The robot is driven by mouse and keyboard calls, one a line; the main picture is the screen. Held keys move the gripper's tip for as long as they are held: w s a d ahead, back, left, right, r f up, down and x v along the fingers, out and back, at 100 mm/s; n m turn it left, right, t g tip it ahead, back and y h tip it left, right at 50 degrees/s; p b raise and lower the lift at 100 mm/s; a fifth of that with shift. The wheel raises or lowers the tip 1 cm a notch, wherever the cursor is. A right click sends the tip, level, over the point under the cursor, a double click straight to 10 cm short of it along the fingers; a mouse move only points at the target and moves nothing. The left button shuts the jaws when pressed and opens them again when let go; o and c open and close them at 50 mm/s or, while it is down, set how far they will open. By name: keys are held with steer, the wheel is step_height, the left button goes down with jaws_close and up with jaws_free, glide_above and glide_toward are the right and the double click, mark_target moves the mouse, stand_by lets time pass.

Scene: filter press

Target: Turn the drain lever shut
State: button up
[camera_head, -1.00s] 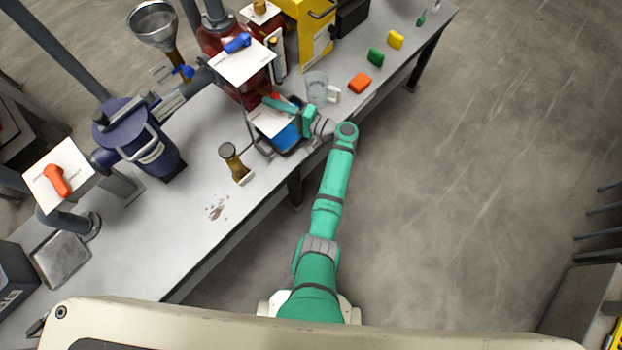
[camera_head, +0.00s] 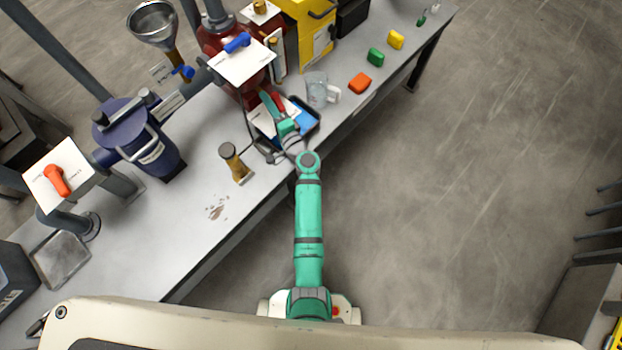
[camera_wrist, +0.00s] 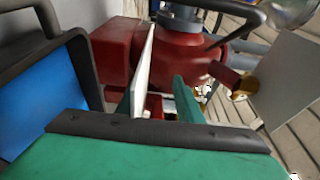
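A red lever (camera_head: 279,101) shows at a white label plate (camera_head: 292,112), low in front of the red vessel, and I take it as the drain lever. My gripper (camera_head: 276,108) is at this plate, with a green finger just left of the lever. In the wrist view, my gripper's two fingers (camera_wrist: 155,104) stand apart. The white plate (camera_wrist: 143,72) is seen nearly edge-on between them, with a small red part (camera_wrist: 153,106) low in the gap. Contact with the lever cannot be made out. The lever's angle is partly hidden by my gripper.
A blue tray (camera_head: 306,122) lies under the plate. A clear jug (camera_head: 318,92) stands to the right, and a brown-and-black brush (camera_head: 235,163) to the left. A blue lever (camera_head: 237,42) on a white plate is above. An orange lever (camera_head: 57,180) is at far left.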

steer(key=s+d+f+n+h, duration=0.1)
steer(key=s+d+h, duration=0.1)
steer(key=s+d, duration=0.3)
steer(key=s+d+f+n+h, duration=0.1)
steer(key=s+d, duration=0.5)
steer(key=s, duration=0.8)
steer(key=s+d+f+n+h, duration=0.1)
steer(key=s+d+f+h, duration=0.1)
steer(key=s+d+h, duration=0.3)
steer(key=shift+s+d+f, duration=0.25)
steer(key=shift+s+d, duration=0.1)
steer(key=shift+s, duration=2)
steer(key=shift+o, duration=0.4)
steer(key=shift+w, duration=0.1)
